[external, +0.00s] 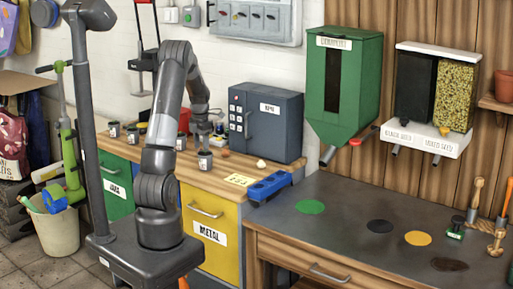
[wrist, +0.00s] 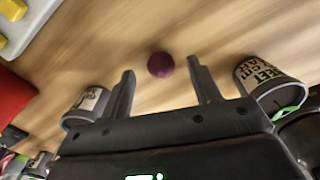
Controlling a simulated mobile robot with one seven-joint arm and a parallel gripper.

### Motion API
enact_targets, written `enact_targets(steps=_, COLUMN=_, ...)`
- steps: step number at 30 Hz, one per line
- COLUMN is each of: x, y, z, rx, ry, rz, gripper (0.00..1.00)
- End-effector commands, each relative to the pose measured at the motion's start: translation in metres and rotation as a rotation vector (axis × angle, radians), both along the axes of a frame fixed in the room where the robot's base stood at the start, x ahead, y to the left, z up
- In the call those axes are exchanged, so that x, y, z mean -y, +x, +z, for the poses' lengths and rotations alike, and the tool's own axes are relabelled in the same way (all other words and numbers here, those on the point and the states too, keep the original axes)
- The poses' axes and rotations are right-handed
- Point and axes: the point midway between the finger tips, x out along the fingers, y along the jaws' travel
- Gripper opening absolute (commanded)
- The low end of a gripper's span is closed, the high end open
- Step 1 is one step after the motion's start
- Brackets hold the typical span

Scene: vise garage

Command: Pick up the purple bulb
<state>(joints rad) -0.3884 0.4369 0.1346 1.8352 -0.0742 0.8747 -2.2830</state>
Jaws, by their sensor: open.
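The purple bulb (wrist: 161,65) is a small, round, dark purple-red thing lying on the wooden worktop in the wrist view. It lies ahead of and between the two fingers of my gripper (wrist: 160,82), apart from both. My gripper is open and empty. In the external view, my gripper (external: 205,135) is low over the wooden worktop among several cups. I cannot make out the bulb clearly in that view.
A labelled cup (wrist: 268,84) stands close beside the right finger and another cup (wrist: 86,104) beside the left finger. A red object (wrist: 14,98) lies at the left edge. Wood ahead of the bulb is clear.

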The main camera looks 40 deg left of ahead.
Motion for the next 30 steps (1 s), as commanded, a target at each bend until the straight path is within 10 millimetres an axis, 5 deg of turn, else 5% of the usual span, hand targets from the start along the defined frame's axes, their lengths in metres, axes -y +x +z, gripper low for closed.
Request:
enact_targets(steps=4, x=0.0, y=0.0, z=-0.017, rx=-0.001, ry=-0.001, rz=0.001, gripper=0.57)
enact_targets(steps=12, x=0.0, y=0.0, z=-0.02, rx=0.0, ry=0.0, rz=0.0, gripper=0.57)
enact_targets(steps=30, x=0.0, y=0.0, z=-0.02, rx=0.0, ry=0.0, rz=0.0, gripper=0.09)
